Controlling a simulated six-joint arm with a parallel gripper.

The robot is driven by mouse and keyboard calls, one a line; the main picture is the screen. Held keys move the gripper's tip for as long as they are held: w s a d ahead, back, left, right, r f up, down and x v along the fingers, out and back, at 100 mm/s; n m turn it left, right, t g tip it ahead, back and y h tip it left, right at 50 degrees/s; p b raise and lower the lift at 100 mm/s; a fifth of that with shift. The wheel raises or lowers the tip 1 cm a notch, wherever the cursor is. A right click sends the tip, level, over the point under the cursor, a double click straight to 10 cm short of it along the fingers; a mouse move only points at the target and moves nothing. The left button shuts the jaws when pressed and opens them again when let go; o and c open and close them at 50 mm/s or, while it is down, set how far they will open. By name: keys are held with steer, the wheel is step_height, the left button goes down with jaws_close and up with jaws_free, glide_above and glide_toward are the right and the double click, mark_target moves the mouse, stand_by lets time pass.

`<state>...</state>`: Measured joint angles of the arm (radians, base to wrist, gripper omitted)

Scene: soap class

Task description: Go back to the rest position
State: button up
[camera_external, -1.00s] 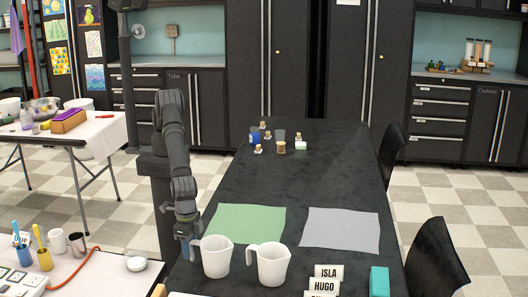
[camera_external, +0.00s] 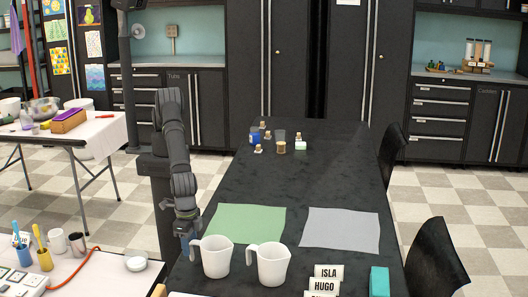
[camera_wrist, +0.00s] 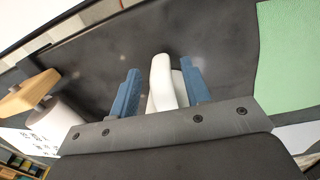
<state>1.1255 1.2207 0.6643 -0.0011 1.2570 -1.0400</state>
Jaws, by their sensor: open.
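My gripper (camera_external: 188,240) hangs low at the left edge of the black table (camera_external: 330,170), just left of the handle of the left white jug (camera_external: 217,260). In the wrist view its two blue fingers (camera_wrist: 160,68) are apart. The white handle (camera_wrist: 162,85) shows between them, with gaps beside it; whether it touches a finger I cannot tell. The right white jug (camera_external: 270,265) stands upright beside the left one.
A green mat (camera_external: 245,222) and a grey mat (camera_external: 342,230) lie bare behind the jugs. Name cards (camera_external: 326,271) and a teal block (camera_external: 379,281) are at the front right. Several small bottles (camera_external: 282,147) stand at the far end. A side table (camera_external: 100,275) is at the left.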

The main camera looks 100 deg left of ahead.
step_height(320, 180, down, 3)
steer(key=shift+r, duration=0.1)
step_height(320, 180, up, 12)
steer(key=shift+f, duration=0.15)
step_height(320, 180, down, 12)
steer(key=shift+r, duration=0.15)
step_height(320, 180, up, 4)
steer(key=shift+f, duration=0.1)
steer(key=s+r, duration=0.7)
steer(key=s, duration=0.5)
steer(key=w+a+n, duration=0.9)
steer(key=w+a, duration=0.6)
steer(key=w, duration=0.1)
steer(key=w+a+f+n, duration=0.1)
steer(key=w+a+n, duration=0.4)
steer(key=a, duration=0.6)
steer(key=w+a+f+n, duration=0.1)
steer(key=w+a+n, duration=0.4)
steer(key=a, duration=0.7)
steer(key=shift+w+a, duration=0.25)
steer(key=shift+w, duration=0.35)
stand_by(0.4)
